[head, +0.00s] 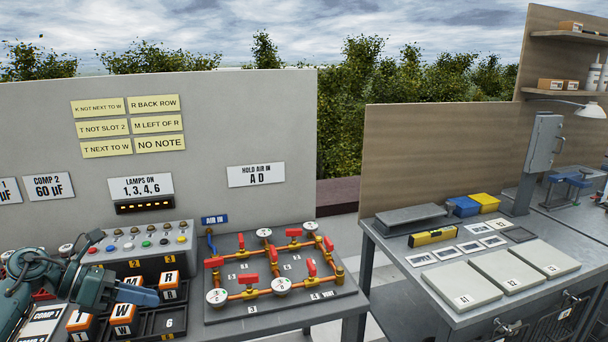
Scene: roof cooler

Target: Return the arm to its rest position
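My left arm comes in from the left edge in the head view, teal and dark. Its gripper (142,294) is low over the bench, close to the lettered blocks. The blocks are orange and black with white faces: R (169,284), W (122,318) and T (80,322). They sit in a black slotted rack (172,334). The gripper covers part of the rack. Its fingertips overlap the blocks in view, so I cannot tell whether it is open or shut, or touching one. My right gripper is not in view.
A button panel (140,245) stands behind the rack. A pipe board (285,310) with red valves and gauges lies to its right. Yellow notes (128,126) hang on the grey wall. A gap separates this bench from the right one, which holds pale numbered plates (461,286).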

